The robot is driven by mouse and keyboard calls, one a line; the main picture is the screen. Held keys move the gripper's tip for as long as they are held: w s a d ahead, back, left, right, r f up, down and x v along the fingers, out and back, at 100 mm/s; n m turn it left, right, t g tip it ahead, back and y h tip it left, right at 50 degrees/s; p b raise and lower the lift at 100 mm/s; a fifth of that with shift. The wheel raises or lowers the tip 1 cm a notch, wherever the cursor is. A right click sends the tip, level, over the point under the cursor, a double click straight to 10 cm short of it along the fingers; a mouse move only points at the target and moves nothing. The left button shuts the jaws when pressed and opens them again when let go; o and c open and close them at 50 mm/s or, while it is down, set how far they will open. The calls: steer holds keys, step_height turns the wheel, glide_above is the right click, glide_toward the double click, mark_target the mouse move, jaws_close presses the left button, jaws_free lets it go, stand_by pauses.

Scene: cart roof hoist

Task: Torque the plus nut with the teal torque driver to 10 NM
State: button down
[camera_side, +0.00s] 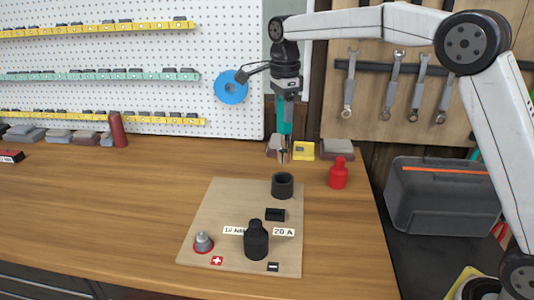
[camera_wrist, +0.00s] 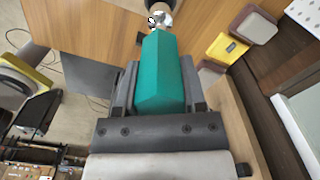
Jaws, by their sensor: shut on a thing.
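My gripper (camera_side: 286,98) is shut on the teal torque driver (camera_side: 285,122) and holds it upright, its metal tip pointing down. In the wrist view the driver (camera_wrist: 163,75) sits between the two dark jaws of the gripper (camera_wrist: 158,92). The tip is above and behind the dark open cup (camera_side: 282,184) at the back of the board, apart from it. The plus nut (camera_side: 203,242) is a grey metal piece with a red ring at the board's front left, beside the red plus label (camera_side: 216,260). The 10 NM label (camera_side: 233,231) is partly hidden by a black cap.
The wooden board (camera_side: 225,198) also bears the black cap (camera_side: 256,240), a small black block (camera_side: 275,214), a 20 A label (camera_side: 284,232) and a minus label (camera_side: 273,267). A red cap (camera_side: 338,173) stands right of the board.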

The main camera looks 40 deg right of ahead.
stand_by(0.3)
steer(key=s+a+n, duration=0.1)
steer(key=a, duration=1.2)
steer(key=s+a+n, duration=0.1)
steer(key=s+a, duration=0.1)
steer(key=a, duration=1.1)
steer(key=shift+s+a+n, duration=0.15)
steer(key=shift+s+n, duration=0.15)
steer(key=shift+n, duration=0.1)
steer(key=shift+f, duration=2.3)
